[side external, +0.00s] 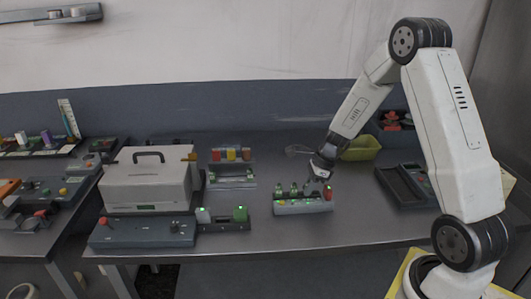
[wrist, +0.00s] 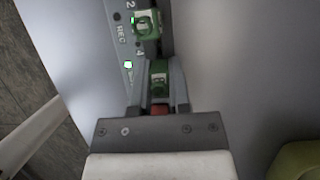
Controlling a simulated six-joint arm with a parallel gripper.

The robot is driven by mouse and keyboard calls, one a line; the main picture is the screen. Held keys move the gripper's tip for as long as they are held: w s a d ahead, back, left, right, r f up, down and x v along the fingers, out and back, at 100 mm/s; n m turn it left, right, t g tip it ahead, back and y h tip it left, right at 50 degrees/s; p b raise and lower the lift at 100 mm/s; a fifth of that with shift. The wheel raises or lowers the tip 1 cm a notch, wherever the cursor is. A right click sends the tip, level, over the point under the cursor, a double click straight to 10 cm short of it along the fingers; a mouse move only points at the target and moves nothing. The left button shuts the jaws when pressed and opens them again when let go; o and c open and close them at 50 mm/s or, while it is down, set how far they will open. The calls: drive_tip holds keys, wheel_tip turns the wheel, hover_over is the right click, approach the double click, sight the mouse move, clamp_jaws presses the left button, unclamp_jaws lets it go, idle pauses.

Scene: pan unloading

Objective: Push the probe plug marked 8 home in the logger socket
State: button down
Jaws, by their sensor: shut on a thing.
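The grey logger block (side external: 303,207) stands on the bench under my gripper (side external: 317,181), with green plugs (side external: 286,189) along its top. In the wrist view, my gripper (wrist: 159,78) is shut on a green plug (wrist: 158,70) with a pale top; its number is not readable. The plug is over or in the logger strip (wrist: 115,35); how deep it sits is hidden by the fingers. Another green plug (wrist: 147,22) sits further along, near the printed 2. A red plug (side external: 328,192) stands at the logger's right end.
A white case (side external: 148,182) and a dark control box (side external: 143,232) stand to the left. A small unit with green-lit blocks (side external: 222,216) is left of the logger. A dark tray device (side external: 405,185) and a green bowl (side external: 361,150) are to the right. Bench in front of the logger is clear.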

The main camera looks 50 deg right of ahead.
drive_tip(key=c, duration=0.5)
unclamp_jaws()
drive_tip(key=v, duration=0.7)
drive_tip(key=shift+r, duration=0.4)
drive_tip(key=shift+s, duration=0.1)
drive_tip(key=s+a+n+h, duration=0.1)
drive_tip(key=s+a+n, duration=0.3)
drive_tip(key=a+n, duration=0.5)
drive_tip(key=s+a+n+h, duration=0.2)
drive_tip(key=s+a+n, duration=0.3)
drive_tip(key=a+n, duration=0.5)
drive_tip(key=n, duration=0.7)
drive_tip(key=shift+f+n+g, duration=0.25)
drive_tip(key=shift+n+g, duration=0.05)
drive_tip(key=shift+n, duration=0.1)
